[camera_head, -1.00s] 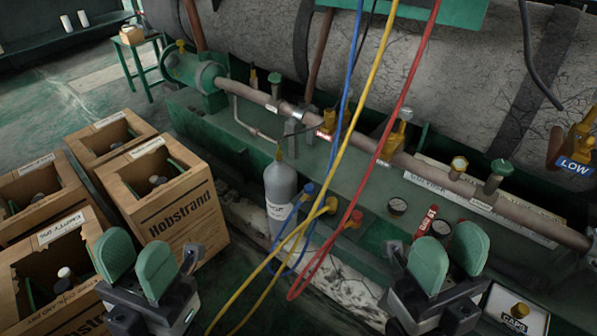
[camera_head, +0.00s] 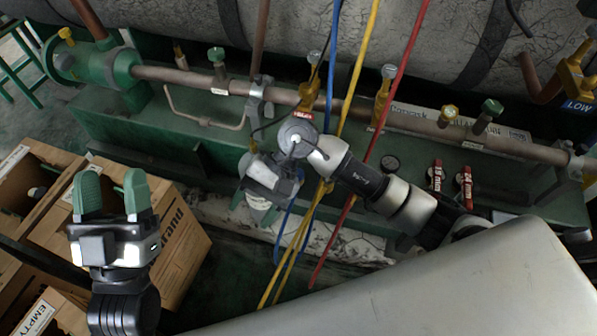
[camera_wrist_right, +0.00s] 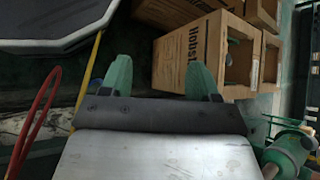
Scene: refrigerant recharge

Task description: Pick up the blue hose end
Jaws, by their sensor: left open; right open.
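The blue hose (camera_head: 333,75) hangs from the top of the head view, passes behind my right arm and shows again below it. My left gripper (camera_head: 110,190) is open and empty above the cardboard boxes, left of the hoses.
The yellow hose (camera_head: 359,75) and red hose (camera_head: 396,80) run beside the blue one; the yellow (camera_wrist_right: 91,70) and red (camera_wrist_right: 38,120) are close to my right gripper. The brown pipe (camera_head: 415,134) with valves crosses behind. Cardboard boxes (camera_head: 182,240) stand at left.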

